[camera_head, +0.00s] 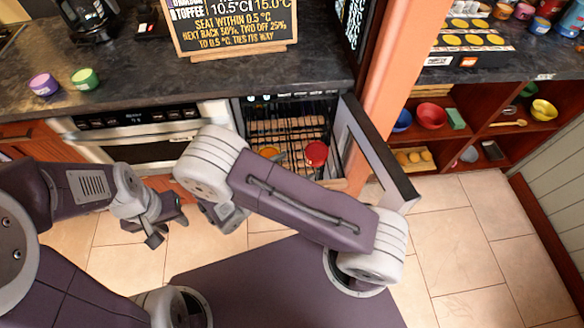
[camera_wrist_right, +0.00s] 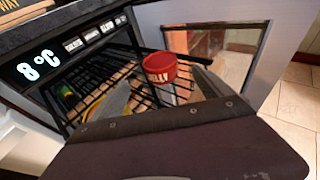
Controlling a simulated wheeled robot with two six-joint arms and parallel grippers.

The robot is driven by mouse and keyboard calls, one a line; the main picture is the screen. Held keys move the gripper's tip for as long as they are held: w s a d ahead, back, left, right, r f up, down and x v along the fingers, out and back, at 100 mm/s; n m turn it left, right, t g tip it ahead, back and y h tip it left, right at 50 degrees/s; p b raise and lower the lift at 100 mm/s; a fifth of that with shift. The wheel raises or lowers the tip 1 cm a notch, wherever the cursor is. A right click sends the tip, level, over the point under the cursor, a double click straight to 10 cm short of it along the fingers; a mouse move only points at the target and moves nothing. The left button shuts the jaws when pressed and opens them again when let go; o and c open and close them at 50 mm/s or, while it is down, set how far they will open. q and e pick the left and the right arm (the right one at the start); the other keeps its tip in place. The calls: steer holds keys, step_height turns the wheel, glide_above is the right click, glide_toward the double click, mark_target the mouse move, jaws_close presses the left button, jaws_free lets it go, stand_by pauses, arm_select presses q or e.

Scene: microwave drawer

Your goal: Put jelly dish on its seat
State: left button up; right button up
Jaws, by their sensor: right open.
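The jelly dish (camera_head: 316,153) is a small red cup on the wire rack inside the open cooler (camera_head: 290,108). In the right wrist view the jelly dish (camera_wrist_right: 160,68) shows white letters ending in "LLY", and it stands upright. My right gripper (camera_wrist_right: 162,92) is open, with a finger to either side of the dish's front; I cannot tell whether they touch it. In the head view my right arm hides most of that gripper. My left gripper (camera_head: 163,222) hangs empty above the floor, its fingers apart. I cannot identify the seat.
The cooler door (camera_head: 375,155) stands open at the right. A yellow-orange dish (camera_head: 268,151) is on the rack left of the jelly dish. A display (camera_wrist_right: 38,66) reads 8 °C. Purple (camera_head: 44,84) and green (camera_head: 85,79) dishes stand on the counter near a chalkboard sign (camera_head: 230,25).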

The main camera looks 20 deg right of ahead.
steer(key=shift+s+a, duration=0.15)
steer(key=shift+a, duration=0.15)
steer(key=s+d+m+g, duration=0.2)
steer(key=s+m+g, duration=0.1)
steer(key=s+d+r+m+g+y, duration=0.1)
steer(key=d+m+g, duration=0.1)
steer(key=shift+s+d, duration=0.1)
steer(key=shift+s, duration=0.05)
steer(key=s+r+m+g+y, duration=0.2)
steer(key=s+m+g+y, duration=0.3)
steer(key=m+y, duration=0.6)
steer(key=r+m+t, duration=0.1)
steer(key=m, duration=0.1)
steer(key=w+a+m+t, duration=0.1)
steer(key=m+t, duration=0.1)
steer(key=m, duration=0.1)
steer(key=w+r+m+t+y, duration=0.1)
steer(key=m, duration=0.2)
steer(key=shift+a+r, duration=0.25)
steer(key=shift+r, duration=0.1)
step_height(320, 180, up, 6)
steer(key=p, duration=0.6)
steer(key=shift+r, duration=0.15)
